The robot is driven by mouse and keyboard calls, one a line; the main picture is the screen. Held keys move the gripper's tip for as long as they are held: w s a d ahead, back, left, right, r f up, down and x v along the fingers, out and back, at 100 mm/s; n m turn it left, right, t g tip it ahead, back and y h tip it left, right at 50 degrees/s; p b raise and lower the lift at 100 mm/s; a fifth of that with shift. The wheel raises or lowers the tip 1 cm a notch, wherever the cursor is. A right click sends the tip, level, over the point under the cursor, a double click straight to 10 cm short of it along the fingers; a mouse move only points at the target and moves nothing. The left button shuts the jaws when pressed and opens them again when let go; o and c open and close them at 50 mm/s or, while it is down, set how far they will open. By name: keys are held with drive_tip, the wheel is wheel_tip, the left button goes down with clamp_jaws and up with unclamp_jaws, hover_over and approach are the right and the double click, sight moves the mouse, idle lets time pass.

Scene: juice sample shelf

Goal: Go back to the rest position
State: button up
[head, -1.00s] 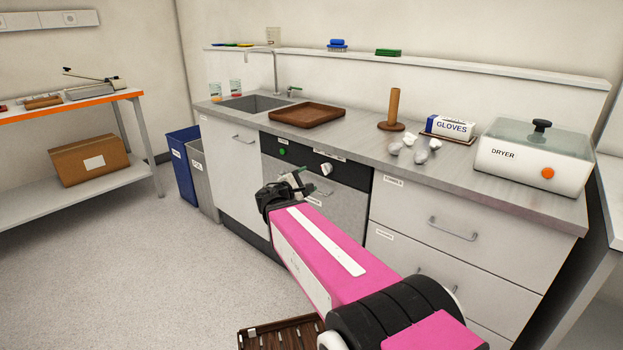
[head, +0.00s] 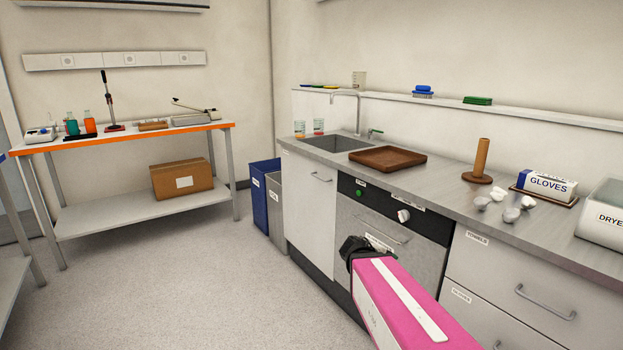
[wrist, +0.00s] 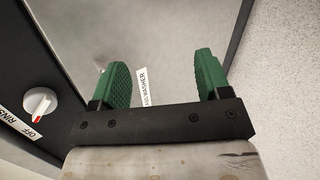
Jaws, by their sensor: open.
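My gripper (wrist: 163,85) shows in the wrist view with its two green fingers well apart and nothing between them. It is in front of the steel washer front (wrist: 150,30), whose label shows past the left finger. In the head view my pink arm reaches up from the bottom edge, and its dark end is in front of the washer (head: 395,235). The fingers themselves are hidden there.
The counter (head: 440,180) with sink (head: 335,143), brown tray (head: 388,159) and dryer (head: 605,215) runs along the right. Blue (head: 264,195) and grey bins stand at its left end. An orange-edged bench (head: 130,138) is at the back left. The floor (head: 200,285) between is clear.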

drive_tip(key=s+a+f+m+g+y, duration=0.4)
drive_tip(key=s+a+f+m+y, duration=0.2)
drive_tip(key=f+y, duration=0.3)
drive_tip(key=shift+s+a+f+m+y, duration=0.15)
drive_tip(key=shift+a+f+m+y, duration=0.25)
drive_tip(key=shift+a+f+m, duration=0.25)
drive_tip(key=shift+r, duration=0.1)
